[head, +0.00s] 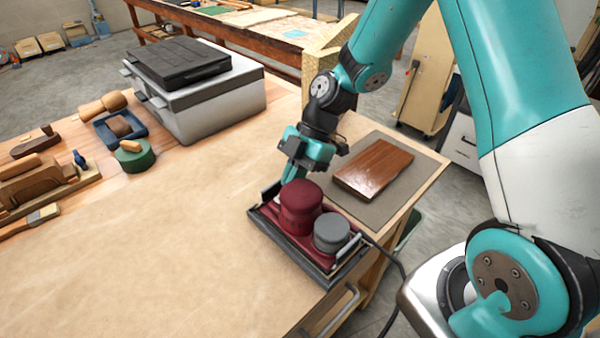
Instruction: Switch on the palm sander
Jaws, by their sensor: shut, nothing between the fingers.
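The palm sander (299,207) is dark red with a round top knob and a grey round cap (331,232). It sits on a dark flat base near the right front edge of the workbench, with a black cord running off to the right. My gripper (291,180) is shut and empty, pointing down at the far side of the sander, just behind the red knob. Its fingertips are partly hidden by the sander, so I cannot tell whether they touch it. The sander's switch cannot be made out.
A brown wooden board (374,167) lies on a grey mat (416,166) behind the sander. A grey case (215,100) stands at the back. Planes and a green round block (134,155) lie at the left. The brown paper (150,240) across the bench is clear.

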